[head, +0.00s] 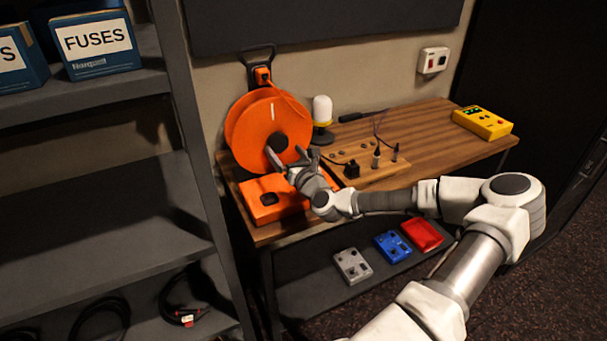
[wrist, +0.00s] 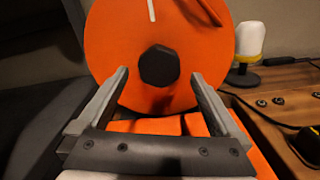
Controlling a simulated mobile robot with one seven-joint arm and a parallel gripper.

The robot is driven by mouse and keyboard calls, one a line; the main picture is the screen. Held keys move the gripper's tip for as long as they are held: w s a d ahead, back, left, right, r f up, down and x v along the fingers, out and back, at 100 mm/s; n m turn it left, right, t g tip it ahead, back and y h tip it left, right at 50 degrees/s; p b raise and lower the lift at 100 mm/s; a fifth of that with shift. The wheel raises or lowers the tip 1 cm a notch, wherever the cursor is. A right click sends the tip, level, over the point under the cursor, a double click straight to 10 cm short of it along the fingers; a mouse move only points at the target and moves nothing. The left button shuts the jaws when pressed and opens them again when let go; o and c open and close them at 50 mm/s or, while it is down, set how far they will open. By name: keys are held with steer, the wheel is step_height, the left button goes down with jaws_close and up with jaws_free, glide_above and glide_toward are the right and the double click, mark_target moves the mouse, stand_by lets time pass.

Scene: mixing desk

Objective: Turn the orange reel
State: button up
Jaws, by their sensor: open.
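The orange reel (head: 262,118) stands upright at the left end of the wooden desk, on an orange base (head: 262,211). In the wrist view the reel (wrist: 115,50) fills the middle, with a black hub knob (wrist: 159,66) at its centre and a white mark (wrist: 152,10) above the knob. My gripper (head: 287,157) is in front of the reel. In the wrist view my gripper (wrist: 160,75) is open, its two fingers on either side of and a little below the knob. I cannot tell whether a finger touches the reel.
A white-capped lamp (head: 322,112) stands just right of the reel. A wooden block with plugs (head: 375,170) and a yellow box (head: 483,122) are further right on the desk. A grey shelf post (head: 205,150) is close on the left. Coloured boxes lie below the desk.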

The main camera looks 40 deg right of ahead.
steer(key=v, duration=1.2)
steer(key=shift+s, duration=0.35)
